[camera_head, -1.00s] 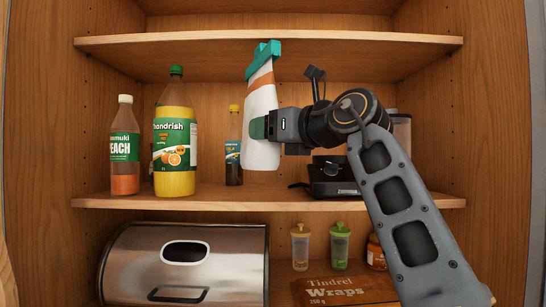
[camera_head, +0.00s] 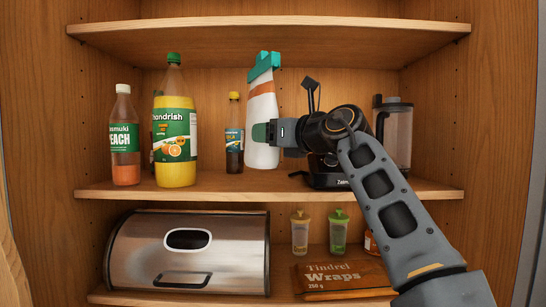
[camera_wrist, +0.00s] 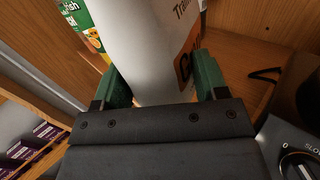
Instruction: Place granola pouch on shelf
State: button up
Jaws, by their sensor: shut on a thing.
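The granola pouch (camera_head: 262,125) is white with an orange band and a teal top. It is held nearly upright, leaning slightly, over the middle shelf (camera_head: 225,186). My gripper (camera_head: 268,132) is shut on the pouch from its right side. In the wrist view, the green finger pads of my gripper (camera_wrist: 163,85) lie on either side of the white pouch (camera_wrist: 150,45). The pouch's bottom is close to the shelf surface; I cannot tell whether it touches.
A juice bottle (camera_head: 175,130), a peach bottle (camera_head: 125,140) and a cola bottle (camera_head: 234,135) stand to the left. A dark appliance (camera_head: 325,172) and a clear blender jug (camera_head: 397,135) are to the right. Below are a bread bin (camera_head: 225,255), two shakers and a wraps box (camera_head: 340,276).

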aim_at(277, 156)
jog(key=shift+f+b, duration=0.95)
jog(key=shift+f, duration=1.25)
jog(key=shift+w+f, duration=0.2)
jog(key=shift+f, duration=0.15)
jog(key=o, duration=1.2)
